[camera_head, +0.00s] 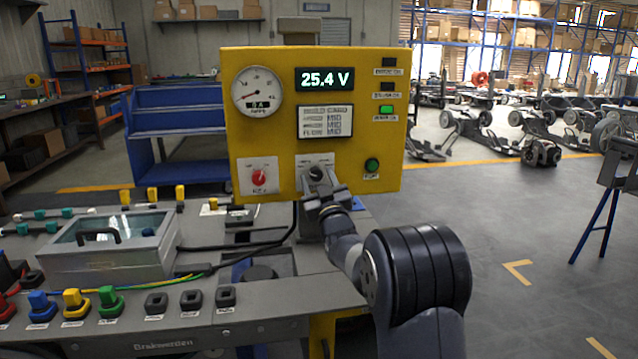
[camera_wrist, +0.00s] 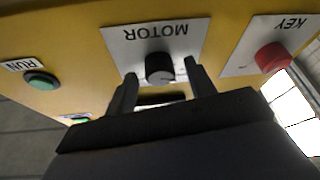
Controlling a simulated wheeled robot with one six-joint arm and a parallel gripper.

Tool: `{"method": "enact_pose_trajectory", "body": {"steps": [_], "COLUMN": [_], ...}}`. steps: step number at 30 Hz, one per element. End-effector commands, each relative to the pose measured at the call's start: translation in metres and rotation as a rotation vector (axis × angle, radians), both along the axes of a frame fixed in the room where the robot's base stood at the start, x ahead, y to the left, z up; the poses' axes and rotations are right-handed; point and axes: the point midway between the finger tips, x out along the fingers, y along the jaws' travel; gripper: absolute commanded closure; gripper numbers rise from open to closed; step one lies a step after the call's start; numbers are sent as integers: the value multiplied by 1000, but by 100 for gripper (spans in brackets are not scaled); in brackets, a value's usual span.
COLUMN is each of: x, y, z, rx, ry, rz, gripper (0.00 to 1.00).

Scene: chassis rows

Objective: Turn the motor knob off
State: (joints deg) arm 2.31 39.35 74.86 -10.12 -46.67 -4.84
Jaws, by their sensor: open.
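The motor knob (camera_wrist: 159,68) is a round black knob on a white plate marked MOTOR, on the lower face of the yellow control panel (camera_head: 215,120). In the head view the knob (camera_head: 316,172) shows just above my gripper (camera_head: 322,190). In the wrist view my gripper (camera_wrist: 157,80) is open, with one dark finger on each side of the knob. I cannot tell whether the fingers touch it. The knob's exact pointer direction is hard to read.
A red key knob (camera_head: 259,177) sits left of the motor knob and a green RUN button (camera_head: 372,165) sits right. The display (camera_head: 325,79) reads 25,4 V and the gauge (camera_head: 257,88) shows 0 A. A grey bench (camera_head: 250,318) with coloured connectors lies below.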

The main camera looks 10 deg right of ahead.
Motion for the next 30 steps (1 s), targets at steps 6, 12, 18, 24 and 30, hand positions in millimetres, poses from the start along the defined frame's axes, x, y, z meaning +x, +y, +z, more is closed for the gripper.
{"method": "enact_pose_trajectory", "body": {"steps": [6,12,18,24,30], "x": [-11,-40,-71,-92,-100], "y": [-1,-4,-7,-9,-10], "z": [-4,-16,-29,-37,-40], "rx": [0,0,-1,-1,-1], "ry": [1,2,2,0,0], "rz": [0,0,-1,0,0], "gripper": [48,48,48,48,48]}}
